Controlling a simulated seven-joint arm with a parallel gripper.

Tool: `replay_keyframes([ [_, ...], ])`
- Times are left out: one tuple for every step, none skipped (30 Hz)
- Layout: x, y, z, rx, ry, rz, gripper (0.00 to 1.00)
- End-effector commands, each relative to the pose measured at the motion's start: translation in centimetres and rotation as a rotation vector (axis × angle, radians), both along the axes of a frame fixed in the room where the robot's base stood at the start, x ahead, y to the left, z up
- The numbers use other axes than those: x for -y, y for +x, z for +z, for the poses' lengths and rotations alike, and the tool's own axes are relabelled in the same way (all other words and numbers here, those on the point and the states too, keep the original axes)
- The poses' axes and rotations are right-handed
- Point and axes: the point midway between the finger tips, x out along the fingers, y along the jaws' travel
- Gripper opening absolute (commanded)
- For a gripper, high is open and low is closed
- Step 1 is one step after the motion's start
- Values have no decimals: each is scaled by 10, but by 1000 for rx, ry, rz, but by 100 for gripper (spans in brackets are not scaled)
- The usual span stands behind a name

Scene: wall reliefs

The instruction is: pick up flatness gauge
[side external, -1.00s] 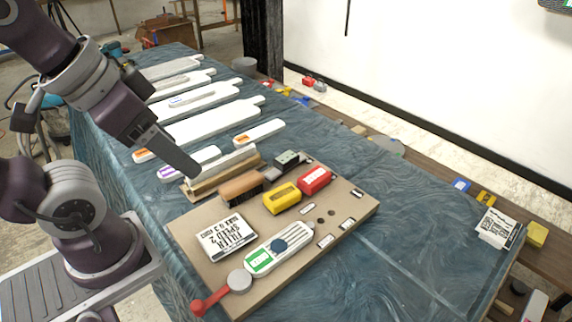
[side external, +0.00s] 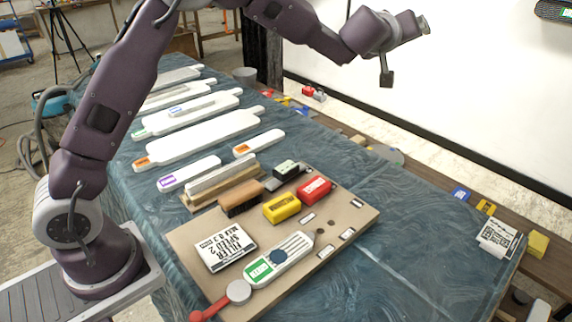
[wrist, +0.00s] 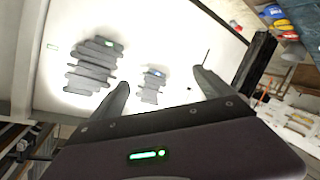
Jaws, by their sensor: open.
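No object is clearly readable as the flatness gauge. A long pale bar on a wooden base (side external: 222,175) lies behind the board and is another possible match. My gripper (wrist: 161,77) is open and empty in the wrist view, its two fingers apart and pointing toward the white wall. In the side view my arm's end is raised high above the table's far side, well away from the board.
The board also holds a yellow block (side external: 282,207), a red block (side external: 314,190), a brown brush-like block (side external: 240,198) and a filler packet (side external: 226,246). Several white paddles lie along the blue-covered table (side external: 420,220). Grey reliefs (wrist: 92,67) show on the wall.

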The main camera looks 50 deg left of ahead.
Motion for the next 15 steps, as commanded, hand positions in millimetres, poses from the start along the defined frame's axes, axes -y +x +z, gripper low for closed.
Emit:
replay_keyframes([
  [-19, 17, -52, -36, -12, 139, 91],
  [-34, 21, -84, -61, -12, 241, 91],
  [-54, 17, -129, -108, -2, 378, 91],
  [-68, 9, -163, -151, 13, 480, 91],
  [-81, -4, -197, -197, 31, 578, 91],
  [-95, -25, -237, -264, 64, 698, 91],
  [-103, -43, -264, -315, 90, 780, 91],
  [-110, -61, -288, -364, 116, 854, 91],
  [-116, -85, -313, -425, 152, 938, 91],
  [-120, -101, -328, -464, 177, 991, 91],
  [-122, -115, -340, -499, 198, 1033, 91],
  [-124, -129, -351, -534, 221, 1076, 91],
  [-125, -137, -357, -554, 234, 1100, 91],
  [-126, -143, -360, -568, 243, 1116, 91],
  [-130, -147, -364, -579, 250, 1130, 91],
])
